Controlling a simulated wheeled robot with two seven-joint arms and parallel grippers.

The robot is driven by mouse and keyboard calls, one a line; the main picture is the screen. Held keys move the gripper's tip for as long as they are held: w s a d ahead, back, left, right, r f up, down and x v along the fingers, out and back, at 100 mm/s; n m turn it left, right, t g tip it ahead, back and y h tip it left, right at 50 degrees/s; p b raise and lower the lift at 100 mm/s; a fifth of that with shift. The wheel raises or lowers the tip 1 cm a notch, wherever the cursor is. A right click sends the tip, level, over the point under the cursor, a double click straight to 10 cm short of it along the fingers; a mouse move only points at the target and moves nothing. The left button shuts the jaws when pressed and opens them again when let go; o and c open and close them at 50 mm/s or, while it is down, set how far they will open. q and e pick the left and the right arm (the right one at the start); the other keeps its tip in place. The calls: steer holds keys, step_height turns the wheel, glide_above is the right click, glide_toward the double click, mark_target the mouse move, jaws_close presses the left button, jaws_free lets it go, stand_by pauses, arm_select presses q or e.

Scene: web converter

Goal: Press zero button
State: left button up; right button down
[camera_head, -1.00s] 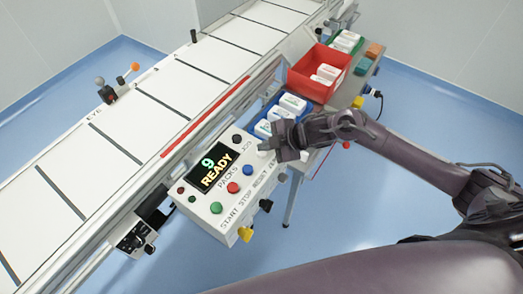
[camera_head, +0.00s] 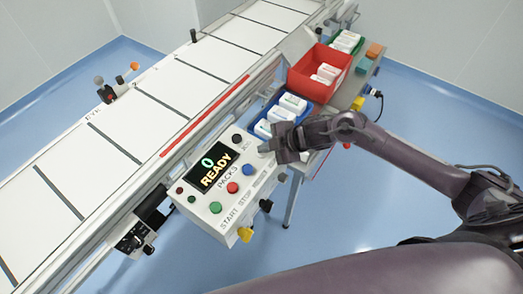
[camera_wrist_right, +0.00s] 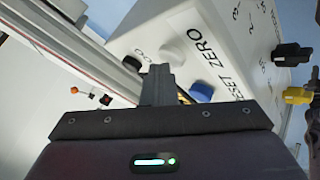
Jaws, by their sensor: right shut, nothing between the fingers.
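The control box (camera_head: 205,225) has a dark screen (camera_head: 213,170) reading "0 READY" over "PACKS". Its green (camera_head: 215,207), red (camera_head: 232,187) and blue (camera_head: 247,170) buttons stand in a row. The pale zero button (camera_wrist_right: 172,54) shows in the right wrist view near the word "ZERO", beside the blue button (camera_wrist_right: 201,91). My right gripper (camera_head: 263,148) is shut and empty at that end of the row. Its fingertips (camera_wrist_right: 160,70) overlap the near edge of the zero button in the picture; I cannot tell whether they touch. My left gripper is not in view.
A black knob (camera_head: 237,138) is on the box top near the screen. A blue bin (camera_head: 266,113) and a red bin (camera_head: 318,88) with white packs stand beyond my gripper. The conveyor (camera_head: 120,130) runs along the left. Yellow (camera_head: 245,234) and black knobs stick out from the box's front.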

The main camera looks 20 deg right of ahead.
mark_target(266, 154)
stand_by(0.3)
steer(key=shift+r+p, duration=1)
steer(key=shift+r, duration=0.1)
step_height(266, 154, up, 5)
steer(key=p, duration=0.4)
steer(key=shift+p, duration=0.3)
